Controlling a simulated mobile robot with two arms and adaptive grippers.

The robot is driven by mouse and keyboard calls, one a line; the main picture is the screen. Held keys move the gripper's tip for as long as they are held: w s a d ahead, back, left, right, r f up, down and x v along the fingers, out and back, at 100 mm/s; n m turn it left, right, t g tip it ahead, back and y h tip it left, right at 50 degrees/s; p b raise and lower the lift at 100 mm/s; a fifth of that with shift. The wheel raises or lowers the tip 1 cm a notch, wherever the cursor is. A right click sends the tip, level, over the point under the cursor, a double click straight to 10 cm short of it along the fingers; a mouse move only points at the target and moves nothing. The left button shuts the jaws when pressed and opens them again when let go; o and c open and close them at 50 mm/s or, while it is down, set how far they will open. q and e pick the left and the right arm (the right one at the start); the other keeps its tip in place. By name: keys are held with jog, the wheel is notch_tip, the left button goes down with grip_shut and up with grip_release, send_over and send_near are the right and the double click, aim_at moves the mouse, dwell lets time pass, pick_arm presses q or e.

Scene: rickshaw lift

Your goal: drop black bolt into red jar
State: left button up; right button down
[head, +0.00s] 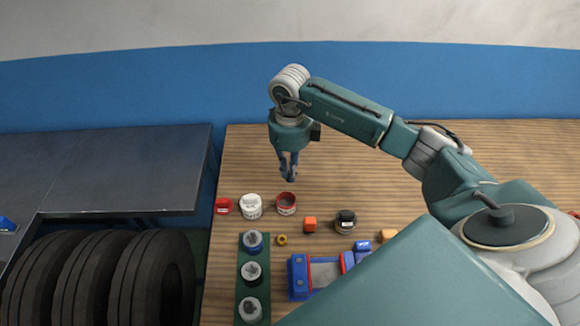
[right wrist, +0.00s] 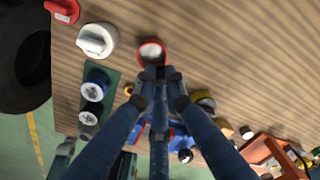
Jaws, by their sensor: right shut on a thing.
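The red jar (head: 286,204) stands open on the wooden table, beside the white jar. It also shows in the right wrist view (right wrist: 151,50), with a red rim and a pale inside. My right gripper (head: 290,178) points down just behind and above the red jar in the head view. In the right wrist view its fingertips (right wrist: 160,74) are close together at the jar's near rim. It is shut on a small dark thing, taken as the black bolt, mostly hidden between the fingertips. My left gripper is not in view.
A white jar (head: 251,207) and a red lid (head: 223,206) stand left of the red jar. An orange block (head: 310,225), a yellow nut (head: 282,240) and a green tray (head: 240,278) with capped posts are nearer. The table behind is clear.

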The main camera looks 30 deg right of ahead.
jog(key=shift+f+b, duration=0.5)
jog(key=shift+f, duration=0.9)
jog(key=c, duration=1.7)
grip_release()
jog(key=shift+c, duration=0.2)
notch_tip(320, 180, up, 12)
jog(key=shift+r, duration=0.1)
